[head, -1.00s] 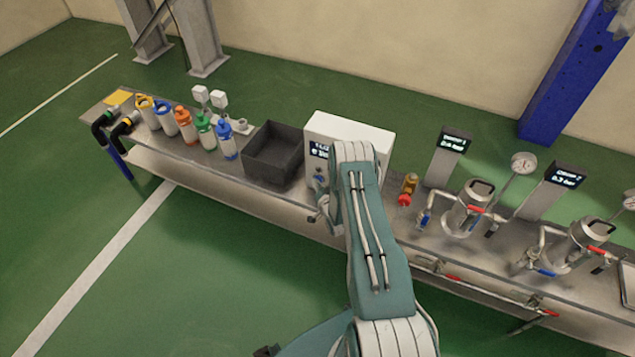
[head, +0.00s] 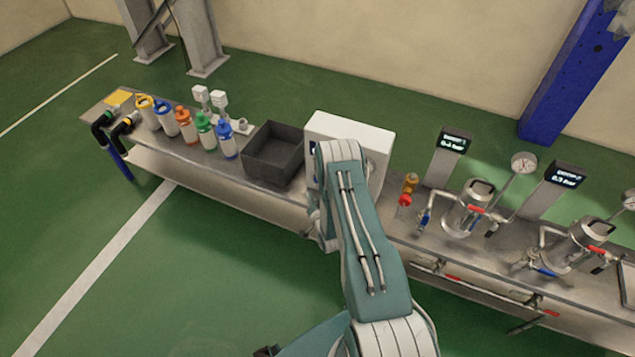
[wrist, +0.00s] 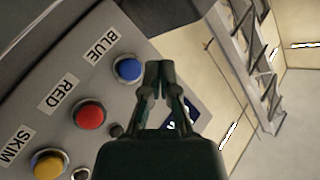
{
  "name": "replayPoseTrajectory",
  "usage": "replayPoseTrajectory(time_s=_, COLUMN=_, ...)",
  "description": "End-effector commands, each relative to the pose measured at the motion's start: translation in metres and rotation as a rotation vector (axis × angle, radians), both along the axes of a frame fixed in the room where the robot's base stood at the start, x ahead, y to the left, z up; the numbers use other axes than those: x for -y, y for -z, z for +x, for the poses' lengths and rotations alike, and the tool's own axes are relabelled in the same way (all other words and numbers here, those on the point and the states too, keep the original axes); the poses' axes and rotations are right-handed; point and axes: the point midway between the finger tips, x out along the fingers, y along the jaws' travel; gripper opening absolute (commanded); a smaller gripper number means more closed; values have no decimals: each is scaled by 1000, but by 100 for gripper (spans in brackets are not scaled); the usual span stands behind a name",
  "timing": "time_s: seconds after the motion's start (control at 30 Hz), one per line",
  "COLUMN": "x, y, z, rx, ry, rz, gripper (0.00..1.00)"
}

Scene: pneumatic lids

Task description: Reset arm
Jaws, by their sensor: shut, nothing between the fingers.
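My gripper (wrist: 159,75) is shut and empty in the wrist view. Behind its fingers is the front of a white control box (wrist: 50,105) with blue, red and yellow round buttons labelled BLUE, RED and SKIM. The fingertips appear just right of the blue button (wrist: 128,69); I cannot tell the gap in depth. The red button (wrist: 89,115) and the yellow button (wrist: 48,163) are in plain view. In the head view, my arm covers much of the white box (head: 350,126) and hides the gripper's fingertips.
A dark open bin (head: 273,155) stands left of the box, with several coloured bottles (head: 186,125) beyond it. Right of my arm are an orange-and-red fitting (head: 407,190), two metal vessels (head: 470,206) with valves, gauges and displays. The green floor in front of the bench (head: 230,185) is clear.

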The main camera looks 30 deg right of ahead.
Motion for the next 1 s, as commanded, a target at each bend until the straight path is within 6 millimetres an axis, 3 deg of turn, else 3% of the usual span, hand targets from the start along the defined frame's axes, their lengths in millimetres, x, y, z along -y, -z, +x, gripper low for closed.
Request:
replayPoseTrajectory(time_s=0.33, x=0, y=0, z=1, rx=-2, ry=0, rz=-1, gripper=0)
replayPoseTrajectory(time_s=0.47, x=1, y=-17, z=13, rx=-17, ry=-5, rz=-19, gripper=0)
replayPoseTrajectory(time_s=0.7, x=-2, y=-96, z=55, rx=-124, ry=-31, rz=-103, gripper=0)
replayPoseTrajectory(time_s=1.0, x=-17, y=-203, z=73, rx=-273, ry=-64, rz=-201, gripper=0)
